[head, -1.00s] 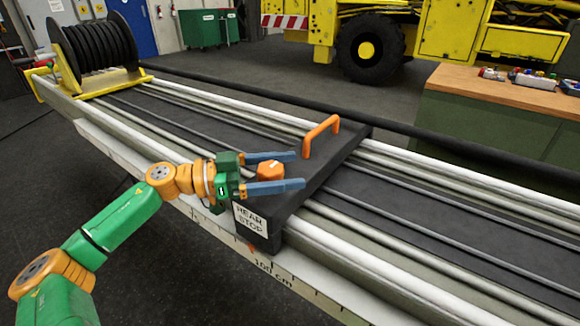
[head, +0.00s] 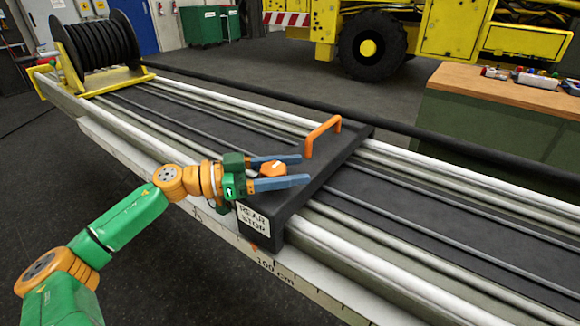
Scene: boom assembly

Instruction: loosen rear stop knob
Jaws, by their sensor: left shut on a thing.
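The rear stop (head: 330,162) is a dark block across the rails, with a white "REAR STOP" label (head: 254,220) on its near end and an orange handle (head: 323,133) at its far part. The orange rear stop knob (head: 273,168) sits on top of the block near its near end. My left gripper (head: 288,171) reaches in from the left, its two blue fingers on either side of the knob and shut on it. The fingertips extend past the knob. My right gripper is not in view.
Pale rails (head: 420,288) run along the bench, with a centimetre scale on the near side. A cable reel (head: 97,50) stands at the far left end. A wooden-topped bench (head: 500,88) with small items is at the right. A yellow vehicle is behind.

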